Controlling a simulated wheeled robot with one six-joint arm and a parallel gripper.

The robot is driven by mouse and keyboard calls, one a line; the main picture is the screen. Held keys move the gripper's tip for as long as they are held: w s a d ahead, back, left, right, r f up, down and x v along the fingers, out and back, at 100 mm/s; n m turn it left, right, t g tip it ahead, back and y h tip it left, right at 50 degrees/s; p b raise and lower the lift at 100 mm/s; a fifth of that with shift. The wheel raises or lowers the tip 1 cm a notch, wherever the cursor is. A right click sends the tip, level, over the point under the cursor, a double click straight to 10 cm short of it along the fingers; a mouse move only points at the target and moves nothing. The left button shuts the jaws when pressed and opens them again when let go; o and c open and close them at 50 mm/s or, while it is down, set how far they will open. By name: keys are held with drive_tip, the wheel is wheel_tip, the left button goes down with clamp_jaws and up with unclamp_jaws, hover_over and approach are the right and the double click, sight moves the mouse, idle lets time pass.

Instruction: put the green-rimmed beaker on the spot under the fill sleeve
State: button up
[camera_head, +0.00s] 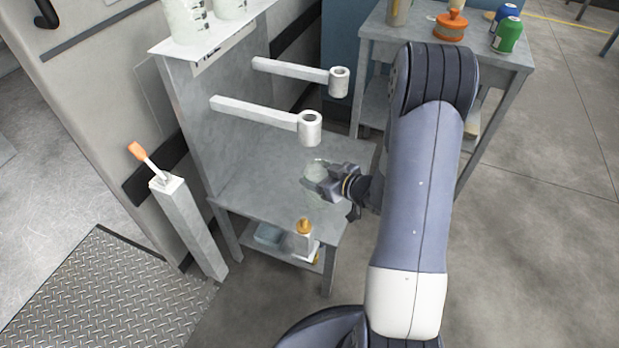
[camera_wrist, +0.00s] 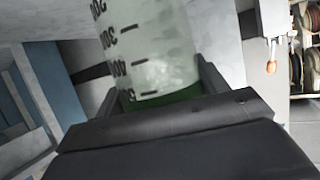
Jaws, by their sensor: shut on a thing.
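My gripper (camera_head: 325,182) is shut on a clear beaker (camera_head: 315,170) with dark volume marks. In the wrist view the beaker (camera_wrist: 150,50) stands between the two fingers, and a green band (camera_wrist: 165,103) shows at its end near the gripper. Two pale sleeves stick out on arms from the grey stand: a nearer sleeve (camera_head: 310,127) and a farther sleeve (camera_head: 339,82). The held beaker is lower in the picture than the nearer sleeve, over the grey bench top (camera_head: 262,165). I cannot tell whether the beaker touches the bench. No spot mark is clearly visible.
White containers (camera_head: 188,22) stand on the stand's top shelf. A post with an orange-handled lever (camera_head: 140,155) is at the left. A bottle with an orange top (camera_head: 304,235) is on the lower shelf. A side table (camera_head: 480,50) holds a green can (camera_head: 507,36) and other items.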

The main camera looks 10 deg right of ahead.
sight(310, 176)
drive_tip(key=w+a, duration=0.1)
drive_tip(key=w, duration=0.2)
drive_tip(key=shift+a, duration=0.4)
drive_tip(key=shift+f+b, duration=0.8)
drive_tip(key=shift+f, duration=0.95)
drive_tip(key=shift+f, duration=0.2)
drive_tip(key=o, duration=1.3)
drive_tip(key=shift+c, duration=0.2)
drive_tip(key=shift+r, duration=0.1)
drive_tip(key=shift+d+r, duration=0.1)
drive_tip(key=shift+r, duration=0.1)
drive_tip(key=p+v, duration=0.2)
drive_tip(key=v, duration=0.9)
drive_tip(key=shift+s+d, duration=0.15)
drive_tip(key=shift+s, duration=0.25)
